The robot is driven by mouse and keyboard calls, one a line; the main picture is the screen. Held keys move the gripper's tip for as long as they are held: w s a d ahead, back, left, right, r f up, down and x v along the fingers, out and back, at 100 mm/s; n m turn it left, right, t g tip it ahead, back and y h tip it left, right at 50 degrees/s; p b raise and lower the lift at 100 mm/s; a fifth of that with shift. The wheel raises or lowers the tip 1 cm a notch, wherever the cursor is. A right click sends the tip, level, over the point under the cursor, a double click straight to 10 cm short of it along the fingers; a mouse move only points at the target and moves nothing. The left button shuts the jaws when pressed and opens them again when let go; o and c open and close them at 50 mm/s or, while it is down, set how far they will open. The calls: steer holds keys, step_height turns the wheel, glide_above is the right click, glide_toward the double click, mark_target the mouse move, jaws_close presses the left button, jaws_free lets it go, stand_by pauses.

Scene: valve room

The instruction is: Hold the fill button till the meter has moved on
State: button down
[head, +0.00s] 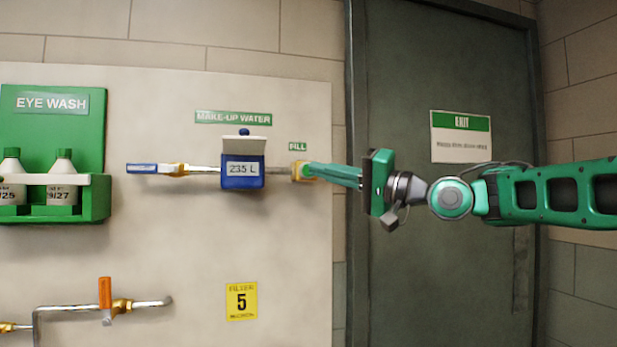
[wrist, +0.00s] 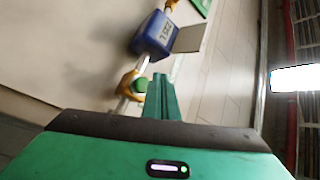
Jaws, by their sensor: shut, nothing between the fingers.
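The blue meter (head: 243,173) is in the pipe under the MAKE-UP WATER sign, its lid raised, and reads 235 L. It also shows in the wrist view (wrist: 155,34), its digits too small to read. The round green fill button (wrist: 140,84) sits on a brass fitting (wrist: 127,86) beside my fingertips in the wrist view.
A blue-handled valve (head: 143,168) is left of the meter. A green eye wash station (head: 55,130) with bottles hangs further left. An orange-handled valve (head: 105,293) is lower left. A grey exit door (head: 440,260) stands behind my arm.

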steer(key=s, duration=0.1)
steer(key=s+d, duration=0.1)
steer(key=s, duration=0.1)
stand_by(0.6)
steer(key=w+d+f+m+t+h, duration=0.1)
steer(key=w+d+f+m+h, duration=0.15)
steer(key=d+f+h, duration=0.8)
steer(key=s+d+f+m+g+h, duration=0.1)
steer(key=s+d+f+h, duration=0.15)
steer(key=d+f, duration=0.6)
steer(key=s+d+f+g+h, duration=0.1)
steer(key=s+d+f, duration=0.2)
steer(key=d+f, duration=0.55)
steer(key=s+d+f+m+g+h, duration=0.1)
steer(key=s+d+f+g+h, duration=0.2)
steer(key=s+f, duration=0.45)
steer(key=s+d+f+m+g+h, duration=0.1)
steer(key=s+d+f+g, duration=0.1)
steer(key=s+d+f, duration=0.45)
steer(key=s+f+g, duration=0.2)
steer(key=s+f, duration=0.1)
steer(key=s, duration=0.5)
steer(key=s+f+m+g, duration=0.1)
steer(key=s+f+g, duration=0.1)
steer(key=s, duration=0.7)
steer(key=shift+s+d+f+g, duration=0.3)
steer(key=shift+f, duration=0.55)
